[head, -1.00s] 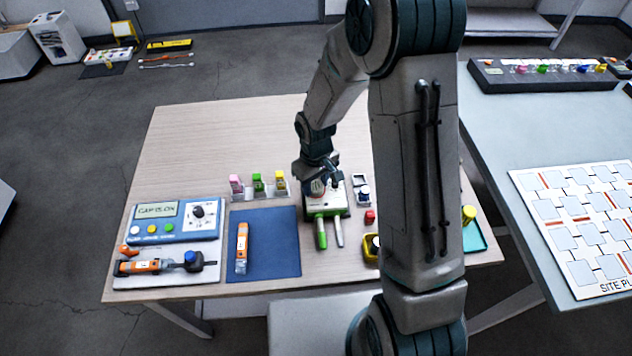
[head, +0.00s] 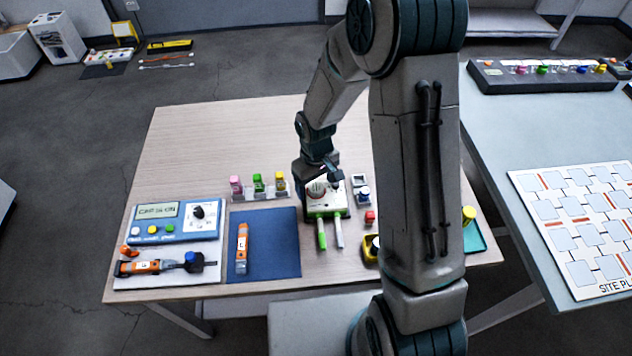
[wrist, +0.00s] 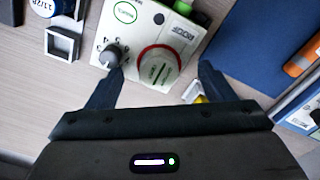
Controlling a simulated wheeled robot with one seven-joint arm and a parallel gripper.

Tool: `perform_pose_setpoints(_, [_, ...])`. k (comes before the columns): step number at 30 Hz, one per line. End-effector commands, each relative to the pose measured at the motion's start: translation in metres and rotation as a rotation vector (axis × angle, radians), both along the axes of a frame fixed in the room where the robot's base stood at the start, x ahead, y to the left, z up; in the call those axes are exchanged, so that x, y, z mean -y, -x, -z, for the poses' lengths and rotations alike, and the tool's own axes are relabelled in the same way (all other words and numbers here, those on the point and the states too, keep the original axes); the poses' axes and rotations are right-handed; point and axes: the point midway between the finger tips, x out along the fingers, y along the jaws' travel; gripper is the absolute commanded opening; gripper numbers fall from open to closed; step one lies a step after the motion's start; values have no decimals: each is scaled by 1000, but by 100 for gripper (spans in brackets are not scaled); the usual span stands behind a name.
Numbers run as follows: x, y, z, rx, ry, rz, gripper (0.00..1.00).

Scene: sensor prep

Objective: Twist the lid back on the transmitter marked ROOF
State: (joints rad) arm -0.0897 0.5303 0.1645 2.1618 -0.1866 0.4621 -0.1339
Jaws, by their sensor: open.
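The transmitter (head: 340,208) is a white box with a green front and a green and a grey stub pointing forward on the table. In the wrist view its white top (wrist: 187,60) bears the word ROOF, a green oval mark and a dark lettered knob (wrist: 111,55). A round grey lid (wrist: 160,66) with a red ring around it sits on this top; I cannot tell how firmly it is seated. My gripper (wrist: 162,68) is open, its two fingers apart on either side of the lid. In the head view my gripper (head: 318,187) hides part of the box.
A blue tester (head: 172,220) with a small display stands at left. A blue mat (head: 275,255) with an orange device (head: 242,245) lies left of the transmitter. Several coloured small parts stand behind the mat. A small holder (head: 360,183) sits close right. The rear tabletop is clear.

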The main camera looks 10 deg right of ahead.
Motion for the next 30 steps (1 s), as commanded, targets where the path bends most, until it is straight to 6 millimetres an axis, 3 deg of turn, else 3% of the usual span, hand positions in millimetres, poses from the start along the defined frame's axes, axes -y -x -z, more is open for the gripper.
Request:
perform_pose_setpoints(14, [0,0,-9,0,0,0,75])
perform_pose_setpoints(30, [0,0,-45,1,-1,0,75])
